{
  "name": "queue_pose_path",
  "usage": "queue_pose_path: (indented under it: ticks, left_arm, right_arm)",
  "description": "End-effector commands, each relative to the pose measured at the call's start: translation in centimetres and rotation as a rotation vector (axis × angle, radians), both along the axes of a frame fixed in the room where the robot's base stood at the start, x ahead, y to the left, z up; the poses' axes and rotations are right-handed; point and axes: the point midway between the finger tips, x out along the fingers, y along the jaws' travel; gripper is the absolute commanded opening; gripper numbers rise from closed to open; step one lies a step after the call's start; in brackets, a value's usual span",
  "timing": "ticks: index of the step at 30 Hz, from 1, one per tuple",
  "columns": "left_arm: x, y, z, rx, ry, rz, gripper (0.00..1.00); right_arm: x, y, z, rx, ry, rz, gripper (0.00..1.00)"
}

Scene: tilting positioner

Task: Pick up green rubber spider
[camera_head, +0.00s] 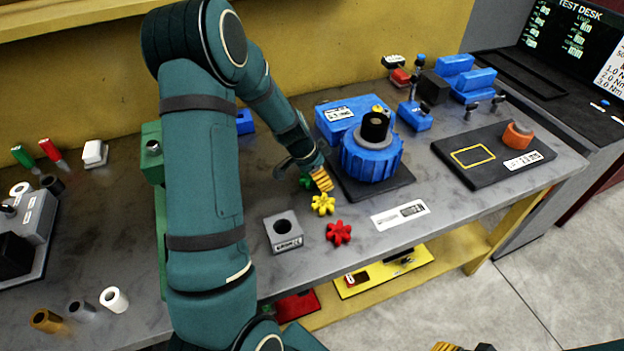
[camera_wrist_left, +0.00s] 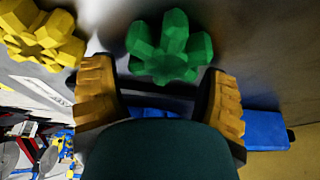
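The green rubber spider (camera_head: 305,181) lies on the grey bench, partly hidden by my left gripper (camera_head: 320,180) in the head view.
A yellow spider (camera_head: 323,204) and a red spider (camera_head: 339,232) lie close by. A grey block with a hole (camera_head: 284,233) stands to the left of the red one. A blue round motor-like unit (camera_head: 371,158) on a black plate stands close on the right.

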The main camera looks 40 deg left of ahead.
Motion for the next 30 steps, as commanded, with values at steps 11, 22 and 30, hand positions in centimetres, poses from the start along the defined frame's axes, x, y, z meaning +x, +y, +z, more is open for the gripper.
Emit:
queue_pose_path:
  ticks: [11, 22, 30]
  left_arm:
    - [0.1, 0.0, 0.1, 0.000, -0.001, 0.000, 0.16]
    - [0.1, 0.1, 1.8, 0.002, -0.005, 0.001, 0.16]
    - [0.2, 0.0, 7.1, 0.002, -0.007, -0.001, 0.16]
  right_arm:
    - [0.0, 0.0, 0.0, 0.000, -0.001, 0.000, 0.42]
    - [0.0, 0.0, 0.5, 0.000, 0.001, -0.001, 0.42]
    - [0.2, 0.0, 1.8, -0.001, -0.003, -0.005, 0.42]
